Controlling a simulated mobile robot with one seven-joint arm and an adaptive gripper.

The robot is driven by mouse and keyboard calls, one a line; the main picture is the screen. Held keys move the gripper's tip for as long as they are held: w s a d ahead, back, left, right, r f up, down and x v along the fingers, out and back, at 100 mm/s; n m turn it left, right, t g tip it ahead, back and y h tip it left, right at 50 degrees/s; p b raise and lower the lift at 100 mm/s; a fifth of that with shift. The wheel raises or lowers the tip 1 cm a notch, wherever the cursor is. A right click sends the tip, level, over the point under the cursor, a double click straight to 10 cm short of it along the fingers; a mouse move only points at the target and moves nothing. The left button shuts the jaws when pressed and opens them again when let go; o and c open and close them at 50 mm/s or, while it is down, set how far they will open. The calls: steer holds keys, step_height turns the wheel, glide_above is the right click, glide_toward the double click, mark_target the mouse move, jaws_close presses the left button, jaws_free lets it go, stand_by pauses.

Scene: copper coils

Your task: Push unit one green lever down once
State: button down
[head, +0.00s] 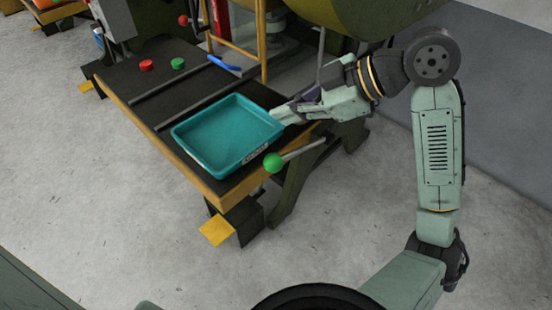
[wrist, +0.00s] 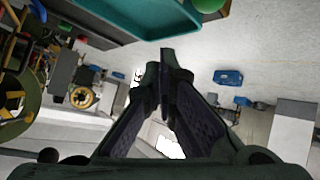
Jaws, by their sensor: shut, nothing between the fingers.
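The green lever is a grey rod with a green ball knob (head: 273,162) at the near right corner of the bench, in the head view. The rod slopes up to the right from the knob. The knob also shows at the top edge of the wrist view (wrist: 207,5), cut off by the frame. My gripper (head: 279,117) is shut and empty. In the head view it is beside the right rim of the teal tray, above and behind the knob. In the wrist view its fingertips (wrist: 167,52) meet below the tray and the knob, apart from the knob.
The teal tray (head: 187,141) sits on the dark bench top (head: 130,76). A red button (head: 146,65), a green button (head: 178,63) and a blue item (head: 224,64) lie farther back. A red-knobbed lever (head: 183,20) stands behind. Grey floor in front is clear.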

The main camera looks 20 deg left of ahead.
mark_target(277, 160)
steer(key=shift+s+a+f+b, duration=0.1)
steer(key=shift+s+f+b, duration=0.2)
steer(key=shift+f+b, duration=0.4)
steer(key=shift+s+a+f+b, duration=0.15)
steer(key=shift+s+f+b, duration=0.2)
steer(key=shift+f, duration=0.7)
steer(key=shift+s+a+f+b, duration=0.1)
steer(key=shift+s+f+b, duration=0.15)
steer(key=shift+f+b, duration=0.5)
steer(key=shift+f, duration=0.2)
steer(key=shift+s+f, duration=0.15)
steer(key=shift+f, duration=0.15)
steer(key=shift+s+a+f+b, duration=0.1)
steer(key=shift+s+f+b, duration=0.2)
steer(key=shift+f+b, duration=0.45)
steer(key=shift+s+a+f+b, duration=0.15)
steer(key=shift+s+f+b, duration=0.1)
steer(key=shift+f+b, duration=0.45)
steer(key=shift+s+a+f+b, duration=0.1)
steer(key=shift+s+f+b, duration=0.3)
steer(key=shift+f, duration=0.5)
stand_by(1.4)
steer(key=shift+w+r, duration=0.1)
stand_by(0.5)
